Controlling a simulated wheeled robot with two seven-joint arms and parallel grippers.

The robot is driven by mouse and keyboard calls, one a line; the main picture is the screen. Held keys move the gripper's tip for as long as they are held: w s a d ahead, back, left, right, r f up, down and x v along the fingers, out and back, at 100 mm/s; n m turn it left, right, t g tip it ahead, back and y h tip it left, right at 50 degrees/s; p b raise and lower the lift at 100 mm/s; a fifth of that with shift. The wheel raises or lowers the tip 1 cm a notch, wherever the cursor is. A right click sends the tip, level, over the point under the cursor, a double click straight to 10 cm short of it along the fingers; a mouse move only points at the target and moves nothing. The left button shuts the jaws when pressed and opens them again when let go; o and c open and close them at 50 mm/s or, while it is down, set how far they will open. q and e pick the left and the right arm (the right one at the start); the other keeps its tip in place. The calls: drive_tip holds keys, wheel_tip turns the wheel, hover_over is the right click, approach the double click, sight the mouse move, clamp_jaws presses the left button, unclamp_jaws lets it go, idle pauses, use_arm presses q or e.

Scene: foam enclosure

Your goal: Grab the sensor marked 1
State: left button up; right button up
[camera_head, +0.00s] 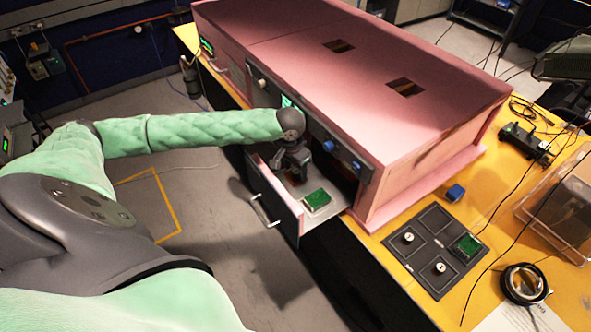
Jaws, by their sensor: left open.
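A green square item with a pale edge (316,200) lies on the tray of an open drawer (330,221) in the pink foam enclosure (375,65). My left gripper (296,172) is over the drawer, behind and left of this green item and apart from it. It is open, though its fingers are small and dark. A dark tray (418,271) on the yellow table holds a similar green item (467,246) and two small pale round pieces (408,237) (440,268). I cannot read a number 1 on any of them. My right gripper is not in view.
The drawer's front panel with a handle (266,212) juts out over the floor. A small blue block (455,193), a magnifier ring (524,284) and a clear bin (562,215) are on the table (478,305). Cables run across its right side.

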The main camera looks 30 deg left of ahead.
use_arm(q)
drive_tip(key=shift+f, duration=0.3)
drive_tip(key=c, duration=1)
drive_tip(key=shift+c, duration=0.2)
